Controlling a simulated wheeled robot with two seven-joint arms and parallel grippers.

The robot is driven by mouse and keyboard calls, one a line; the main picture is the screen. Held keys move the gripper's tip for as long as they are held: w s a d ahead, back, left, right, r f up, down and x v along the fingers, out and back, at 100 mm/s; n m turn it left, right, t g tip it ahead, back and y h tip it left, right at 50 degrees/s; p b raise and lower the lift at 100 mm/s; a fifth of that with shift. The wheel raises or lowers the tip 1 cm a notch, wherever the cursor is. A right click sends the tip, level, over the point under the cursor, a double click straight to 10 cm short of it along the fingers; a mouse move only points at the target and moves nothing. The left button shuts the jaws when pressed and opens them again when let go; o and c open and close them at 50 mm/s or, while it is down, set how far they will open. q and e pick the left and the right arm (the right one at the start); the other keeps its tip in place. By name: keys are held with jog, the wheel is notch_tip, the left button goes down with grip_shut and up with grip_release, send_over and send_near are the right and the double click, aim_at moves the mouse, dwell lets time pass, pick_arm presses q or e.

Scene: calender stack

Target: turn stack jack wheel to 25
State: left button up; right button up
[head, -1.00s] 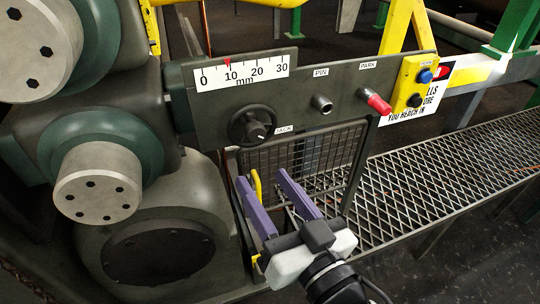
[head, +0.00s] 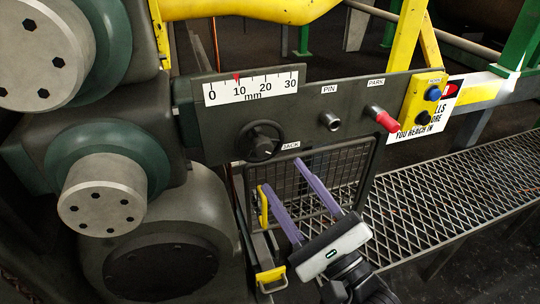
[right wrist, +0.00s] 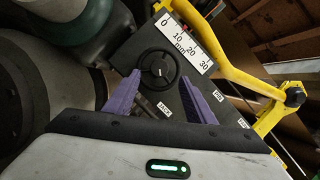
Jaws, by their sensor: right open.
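The jack wheel (head: 261,141) is a black handwheel on the grey panel (head: 215,130), beside the JACK label. The mm scale (head: 251,86) above it runs 0 to 30, and its red pointer (head: 237,76) stands at about 10. My right gripper (head: 281,174) is open and empty, below and slightly right of the wheel, with purple fingers pointing up toward it. In the right wrist view the wheel (right wrist: 158,70) shows ahead, beyond and between the fingertips (right wrist: 160,83), apart from them. My left gripper is not in view.
A PIN socket (head: 330,121) and a red PARK handle (head: 384,119) sit right of the wheel. A yellow button box (head: 424,100) is at the panel's right end. A mesh guard (head: 325,178) and a yellow handle (head: 264,205) are near my right gripper. Grating (head: 450,190) extends right.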

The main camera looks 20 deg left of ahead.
aim_at(265, 151)
jog(key=x, duration=0.6)
jog(key=shift+w+a+p, duration=0.2)
jog(key=shift+a+p, duration=0.05)
jog(key=shift+p, duration=0.1)
jog(key=c, duration=1.1)
